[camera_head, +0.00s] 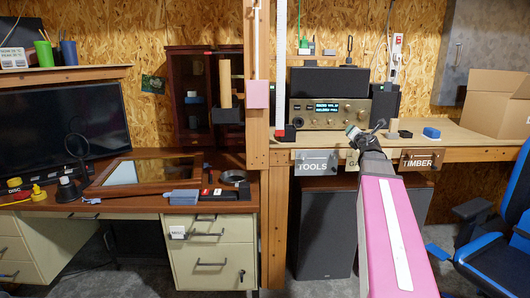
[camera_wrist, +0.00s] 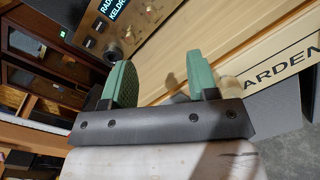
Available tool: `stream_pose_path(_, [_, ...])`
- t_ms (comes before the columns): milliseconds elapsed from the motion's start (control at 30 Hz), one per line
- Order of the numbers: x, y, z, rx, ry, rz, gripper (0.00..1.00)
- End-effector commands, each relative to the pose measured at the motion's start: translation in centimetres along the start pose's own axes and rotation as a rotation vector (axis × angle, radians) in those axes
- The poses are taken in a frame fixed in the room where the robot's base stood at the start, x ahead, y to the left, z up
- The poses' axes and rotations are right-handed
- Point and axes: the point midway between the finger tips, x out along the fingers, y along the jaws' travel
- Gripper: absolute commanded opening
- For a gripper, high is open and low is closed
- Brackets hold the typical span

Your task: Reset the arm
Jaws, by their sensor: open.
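Bare wood of the bench (camera_wrist: 185,45) shows between and beyond the fingers. A rounded beige thing (camera_wrist: 232,90) shows just behind the right finger; I cannot tell what it is or whether they touch.
The radio's front (camera_wrist: 105,25) is at the top of the wrist view. A blue block (camera_head: 431,133) and a cardboard box (camera_head: 497,103) are on the bench at right. A wooden post (camera_head: 257,200) stands left of my gripper. A blue chair (camera_head: 500,235) is at lower right.

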Motion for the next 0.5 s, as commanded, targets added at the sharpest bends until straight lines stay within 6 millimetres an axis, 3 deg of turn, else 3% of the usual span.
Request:
stream_pose_path(267, [-1.5,-3.8,-6.0,0.616,-0.227,-0.146,0.54])
stream_pose_path(367, [-2.6,-6.0,-9.1,0.83,-0.294,-0.248,0.54])
stream_pose_path(500, [-4.9,-9.2,-14.8,1.122,-0.378,-0.44,0.54])
